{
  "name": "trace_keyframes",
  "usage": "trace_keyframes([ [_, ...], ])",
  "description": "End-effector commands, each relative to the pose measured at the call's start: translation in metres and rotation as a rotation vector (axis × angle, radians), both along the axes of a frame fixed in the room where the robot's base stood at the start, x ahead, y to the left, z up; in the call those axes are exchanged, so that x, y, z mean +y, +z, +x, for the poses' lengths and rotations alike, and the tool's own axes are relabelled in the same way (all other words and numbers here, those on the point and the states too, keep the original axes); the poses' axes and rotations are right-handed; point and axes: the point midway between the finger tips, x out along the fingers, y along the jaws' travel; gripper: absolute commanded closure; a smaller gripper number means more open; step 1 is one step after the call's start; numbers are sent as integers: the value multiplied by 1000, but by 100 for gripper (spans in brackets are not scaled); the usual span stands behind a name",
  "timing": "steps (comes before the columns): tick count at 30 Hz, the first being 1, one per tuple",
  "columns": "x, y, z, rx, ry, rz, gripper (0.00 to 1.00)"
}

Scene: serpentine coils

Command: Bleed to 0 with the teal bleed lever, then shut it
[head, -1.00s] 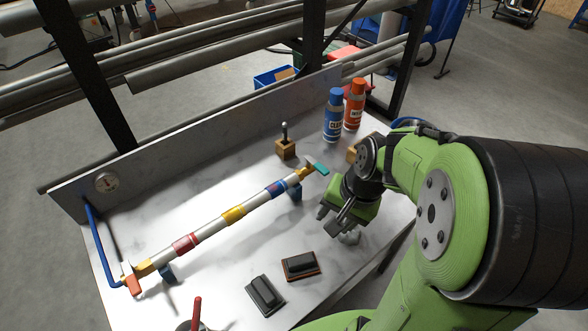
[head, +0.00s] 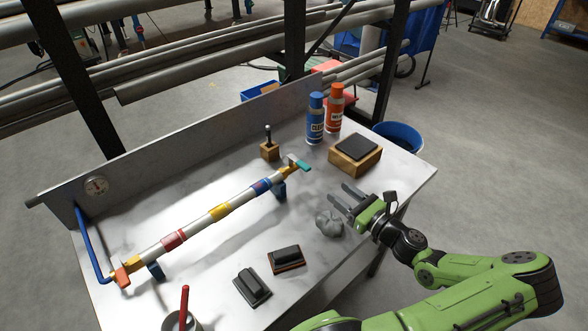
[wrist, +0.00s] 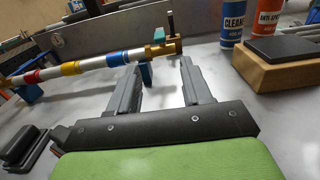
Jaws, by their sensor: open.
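The teal bleed lever (head: 299,163) sits on the brass fitting at the right end of a banded pipe (head: 198,229). An orange lever (head: 122,277) sits at the pipe's left end. A round gauge (head: 97,186) is on the back panel at left; its reading is too small to tell. My gripper (head: 343,197) is open and empty over the right part of the table, pointing toward the lever; its fingers also show in the wrist view (wrist: 158,72).
A wooden block with a dark pad (head: 355,153), blue bottle (head: 316,120) and orange bottle (head: 335,108) stand at back right. A small wooden block with a peg (head: 269,148) is behind the pipe.

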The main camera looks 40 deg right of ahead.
Motion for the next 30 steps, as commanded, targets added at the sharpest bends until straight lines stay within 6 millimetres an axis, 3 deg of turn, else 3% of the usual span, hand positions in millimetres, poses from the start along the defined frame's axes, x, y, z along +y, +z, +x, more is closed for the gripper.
trace_keyframes([
  [12, 6, 0, 100, 2, 10, -4, 51],
  [18, 7, 0, 140, 4, 10, -6, 51],
  [22, 6, 0, 152, 5, 8, -5, 51],
  [30, 6, 0, 153, 5, 7, -6, 53],
])
